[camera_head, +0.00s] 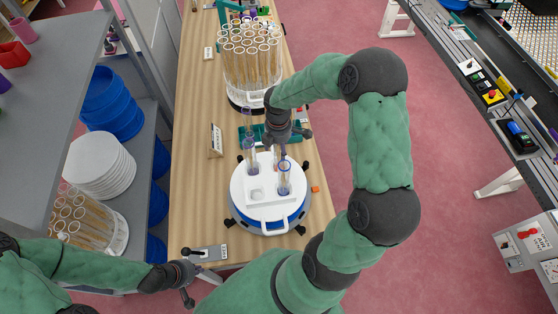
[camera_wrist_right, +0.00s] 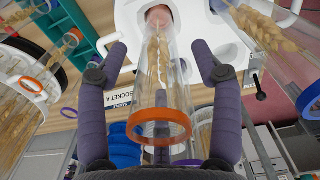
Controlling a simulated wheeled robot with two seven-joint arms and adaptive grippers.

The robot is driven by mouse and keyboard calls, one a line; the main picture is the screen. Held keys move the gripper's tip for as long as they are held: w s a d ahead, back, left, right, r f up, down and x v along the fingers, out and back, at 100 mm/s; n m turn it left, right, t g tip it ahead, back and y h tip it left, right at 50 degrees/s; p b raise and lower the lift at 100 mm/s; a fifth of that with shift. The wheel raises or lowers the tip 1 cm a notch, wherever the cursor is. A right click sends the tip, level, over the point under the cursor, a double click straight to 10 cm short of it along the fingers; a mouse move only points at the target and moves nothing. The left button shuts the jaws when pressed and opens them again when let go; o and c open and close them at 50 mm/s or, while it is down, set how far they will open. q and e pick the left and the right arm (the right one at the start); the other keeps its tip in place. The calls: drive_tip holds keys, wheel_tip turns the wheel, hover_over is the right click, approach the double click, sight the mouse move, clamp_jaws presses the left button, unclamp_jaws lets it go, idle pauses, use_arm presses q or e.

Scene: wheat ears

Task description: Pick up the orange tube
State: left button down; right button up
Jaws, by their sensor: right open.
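The orange tube, a clear tube with an orange rim (camera_wrist_right: 159,118) and a wheat ear inside, stands between the two fingers of my right gripper (camera_wrist_right: 158,62) in the right wrist view. The fingers are spread, one on each side, with visible gaps to the glass. In the head view my right gripper (camera_head: 284,146) is over the white round fixture (camera_head: 241,196) and hides most of the orange tube. A blue-rimmed tube (camera_head: 285,180) stands in the fixture, also at the right of the wrist view (camera_wrist_right: 270,35). My left gripper (camera_head: 186,284) is at the lower left, its jaw opening unclear.
A rack of several tubes (camera_head: 251,55) stands at the back of the wooden table (camera_head: 192,110). A small sign (camera_head: 216,140) stands left of the fixture. Shelves with blue bins (camera_head: 110,102) are at the left. Red floor is open at the right.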

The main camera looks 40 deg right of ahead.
drive_tip(key=shift+f, duration=0.2)
clamp_jaws()
wheel_tip(320, 180, up, 10)
drive_tip(key=shift+r, duration=0.1)
idle(0.6)
